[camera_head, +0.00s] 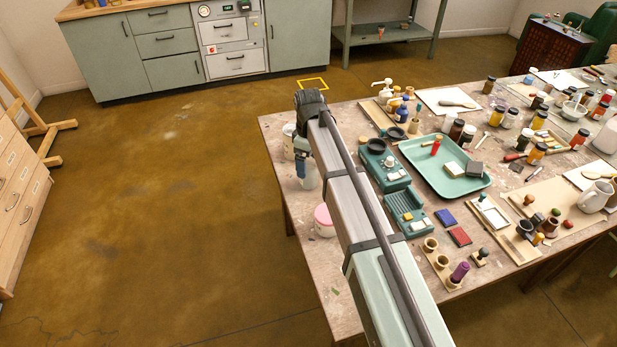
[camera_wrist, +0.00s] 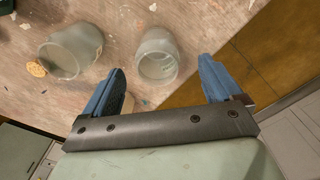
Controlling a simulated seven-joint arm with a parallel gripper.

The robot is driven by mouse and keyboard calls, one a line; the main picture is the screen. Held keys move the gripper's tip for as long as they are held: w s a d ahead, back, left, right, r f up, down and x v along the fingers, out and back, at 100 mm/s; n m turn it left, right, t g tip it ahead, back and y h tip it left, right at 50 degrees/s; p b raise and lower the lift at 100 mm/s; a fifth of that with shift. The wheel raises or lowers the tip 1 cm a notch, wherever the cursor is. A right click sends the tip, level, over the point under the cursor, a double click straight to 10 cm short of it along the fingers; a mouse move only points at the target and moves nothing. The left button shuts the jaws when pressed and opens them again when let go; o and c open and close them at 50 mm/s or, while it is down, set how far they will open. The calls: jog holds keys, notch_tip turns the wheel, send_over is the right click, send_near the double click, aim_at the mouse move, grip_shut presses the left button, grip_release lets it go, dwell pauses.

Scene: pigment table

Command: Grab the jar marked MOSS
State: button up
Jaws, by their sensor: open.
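I cannot read MOSS on any jar; labels are too small or turned away. Several lidded pigment jars stand right of the tray, among them a dark-lidded yellow one (camera_head: 536,154) and a dark one (camera_head: 467,134). My gripper (camera_wrist: 162,66) is open and empty, with its two blue fingers spread. In the wrist view, a clear glass jar (camera_wrist: 157,52) stands ahead in the gap between the fingers, with no pigment visible in it. A second glass jar (camera_wrist: 72,50) is to its left. In the head view my gripper (camera_head: 301,152) is at the table's left edge, partly hidden by my arm.
A green tray (camera_head: 414,152) holds a red bottle and blocks. Teal devices (camera_head: 403,207) stand left of it. A pink-lidded jar (camera_head: 324,220) is near the table's left edge. The right of the table is crowded. The floor (camera_head: 150,220) to the left is clear.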

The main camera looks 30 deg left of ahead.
aim_at(309, 175)
jog(key=shift+w+f, duration=0.15)
jog(key=shift+f, duration=3.35)
jog(key=shift+c, duration=0.2)
jog(key=c, duration=1.1)
